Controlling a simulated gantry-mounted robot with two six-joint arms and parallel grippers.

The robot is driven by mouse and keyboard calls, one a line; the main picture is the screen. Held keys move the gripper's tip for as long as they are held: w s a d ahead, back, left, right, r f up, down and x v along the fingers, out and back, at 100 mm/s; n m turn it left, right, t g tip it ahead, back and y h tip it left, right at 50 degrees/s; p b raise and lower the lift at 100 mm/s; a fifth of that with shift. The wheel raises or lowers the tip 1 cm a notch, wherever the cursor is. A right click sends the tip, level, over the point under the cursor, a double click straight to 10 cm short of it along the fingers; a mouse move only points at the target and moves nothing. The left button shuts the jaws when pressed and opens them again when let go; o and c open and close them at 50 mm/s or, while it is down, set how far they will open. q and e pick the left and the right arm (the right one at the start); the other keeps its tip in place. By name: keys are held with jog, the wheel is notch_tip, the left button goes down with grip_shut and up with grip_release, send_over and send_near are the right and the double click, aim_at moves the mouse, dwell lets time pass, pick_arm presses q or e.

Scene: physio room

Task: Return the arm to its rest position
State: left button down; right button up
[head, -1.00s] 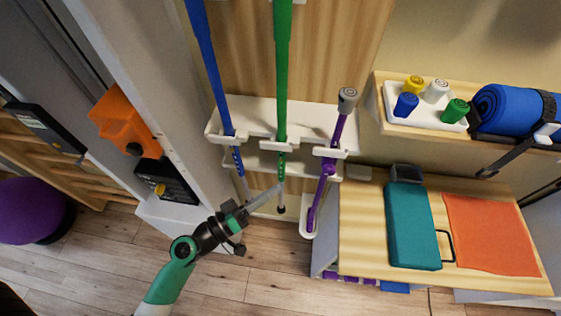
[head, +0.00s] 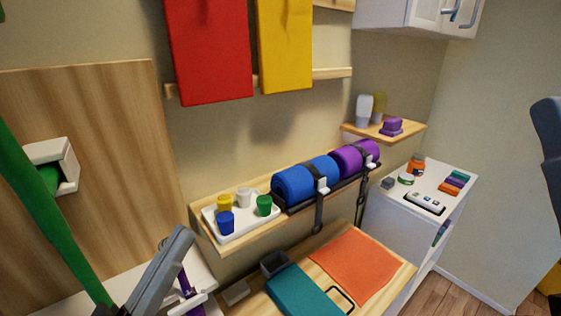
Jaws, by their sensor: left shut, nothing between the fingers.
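My left gripper (head: 181,238) shows at the bottom left of the head view, its grey fingers shut with nothing between them. It points up and slightly right. The rest of this arm is below the picture's edge. The gripper overlaps part of a purple stick (head: 186,284) in the picture; I cannot tell how far apart they are. My right gripper is not in view.
Below are a teal case (head: 302,294) and an orange cloth (head: 352,264). A white cabinet (head: 397,224) stands further right.

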pick_arm(q)
jog(key=s+d+r+m+t+h, duration=0.1)
jog(key=s+r+m+t, duration=0.2)
jog(key=r, duration=0.8)
jog(key=s+a+r+n+t+y, duration=0.3)
jog(key=a+r+n+y, duration=0.25)
jog(key=y, duration=0.45)
notch_tip(320, 180, up, 36)
jog(key=f+n+y+p, duration=0.1)
jog(key=n+p, duration=0.1)
jog(key=p, duration=3.4)
notch_tip(320, 180, down, 50)
jog(key=b, duration=5)
jog(key=shift+w+a+r, duration=0.2)
jog(key=shift+w, duration=0.15)
